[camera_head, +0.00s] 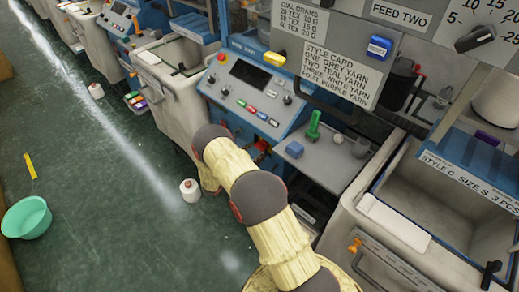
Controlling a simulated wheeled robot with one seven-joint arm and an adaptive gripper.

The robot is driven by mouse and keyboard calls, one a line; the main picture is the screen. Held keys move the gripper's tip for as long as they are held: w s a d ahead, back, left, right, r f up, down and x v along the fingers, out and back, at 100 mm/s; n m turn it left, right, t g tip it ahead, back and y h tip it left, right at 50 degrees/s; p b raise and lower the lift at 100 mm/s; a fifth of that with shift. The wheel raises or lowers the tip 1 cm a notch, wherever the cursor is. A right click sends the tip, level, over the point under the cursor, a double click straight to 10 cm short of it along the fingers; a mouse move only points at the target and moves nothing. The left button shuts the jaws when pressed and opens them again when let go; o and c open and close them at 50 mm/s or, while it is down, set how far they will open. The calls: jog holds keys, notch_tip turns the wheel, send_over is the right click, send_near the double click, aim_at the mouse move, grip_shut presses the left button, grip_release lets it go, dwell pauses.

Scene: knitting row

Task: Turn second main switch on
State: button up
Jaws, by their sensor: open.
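A knitting machine's blue sloped control panel (211,83) stands in the middle, with a dark screen (249,73), coloured buttons (250,109) and black knobs. A small red part (262,146) shows low on its front, partly hidden behind my arm; I cannot tell whether it is the main switch or how it is set. A similar blue panel (119,19) is farther up the row. My arm rises from the bottom centre and bends down in front of the middle machine. My gripper is not visible; the arm's end is hidden.
A grey shelf (325,170) right of the panel holds a green-handled item (313,127). A bin (455,210) and an orange knob (355,245) are at right.

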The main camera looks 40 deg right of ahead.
aim_at(262, 146)
jog(key=shift+w+d, duration=0.1)
jog(key=shift+d, duration=1.15)
jog(key=shift+c, duration=1.1)
jog(key=c, duration=0.7)
